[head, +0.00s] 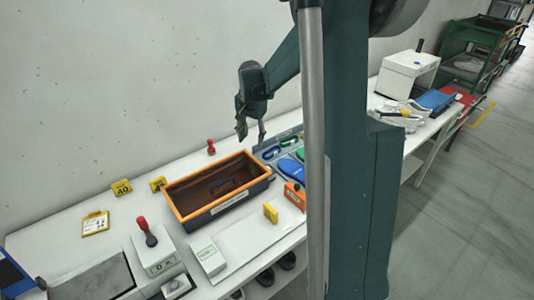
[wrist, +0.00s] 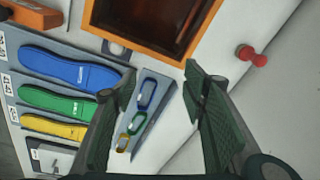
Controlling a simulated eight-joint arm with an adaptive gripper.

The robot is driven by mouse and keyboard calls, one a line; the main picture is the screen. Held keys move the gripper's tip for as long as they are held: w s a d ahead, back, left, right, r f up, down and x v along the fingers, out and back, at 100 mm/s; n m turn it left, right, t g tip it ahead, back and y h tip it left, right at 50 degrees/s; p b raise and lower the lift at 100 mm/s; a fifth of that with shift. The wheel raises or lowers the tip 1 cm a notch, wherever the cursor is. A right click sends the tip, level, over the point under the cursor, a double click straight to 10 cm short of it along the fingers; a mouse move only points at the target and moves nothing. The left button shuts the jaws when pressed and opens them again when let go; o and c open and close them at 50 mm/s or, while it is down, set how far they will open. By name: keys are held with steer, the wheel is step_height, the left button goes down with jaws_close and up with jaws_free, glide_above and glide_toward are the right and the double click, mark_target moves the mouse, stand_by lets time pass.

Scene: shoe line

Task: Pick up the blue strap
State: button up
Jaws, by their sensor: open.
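The blue strap (wrist: 147,92) is a small oblong loop at the top of a grey holder (wrist: 160,108) in the wrist view. A green strap (wrist: 136,122) and a yellow strap (wrist: 123,144) follow below it. In the head view the blue strap (head: 271,152) lies just right of the orange-rimmed box. My gripper (wrist: 160,70) is open and empty, with one finger on each side of the holder and the blue strap between them in the picture. In the head view my gripper (head: 251,137) hangs over the holder, pointing down, apart from the strap.
An orange-rimmed dark box (head: 213,210) stands close left. A grey rack with blue (wrist: 68,68), green (wrist: 56,103) and yellow (wrist: 55,129) insoles lies beside the holder. A red stamp (wrist: 250,55) stands behind. Bare white tabletop (wrist: 180,140) lies on the holder's right.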

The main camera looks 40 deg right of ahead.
mark_target(268, 151)
steer(key=w+d+f+m+g+p, duration=0.1)
steer(key=w+d+f+m+p, duration=0.2)
steer(key=d+f, duration=0.4)
steer(key=d, duration=0.4)
steer(key=shift+d+f+m+y+p, duration=0.25)
steer(key=shift+f+m+y+p, duration=0.05)
steer(key=shift+p, duration=0.1)
steer(key=shift+f, duration=1.3)
steer(key=shift+f, duration=0.15)
steer(key=shift+w+a+f, duration=0.1)
steer(key=shift+w+f, duration=0.05)
steer(key=shift+f, duration=2.3)
steer(key=shift+c, duration=0.5)
steer(key=c, duration=0.9)
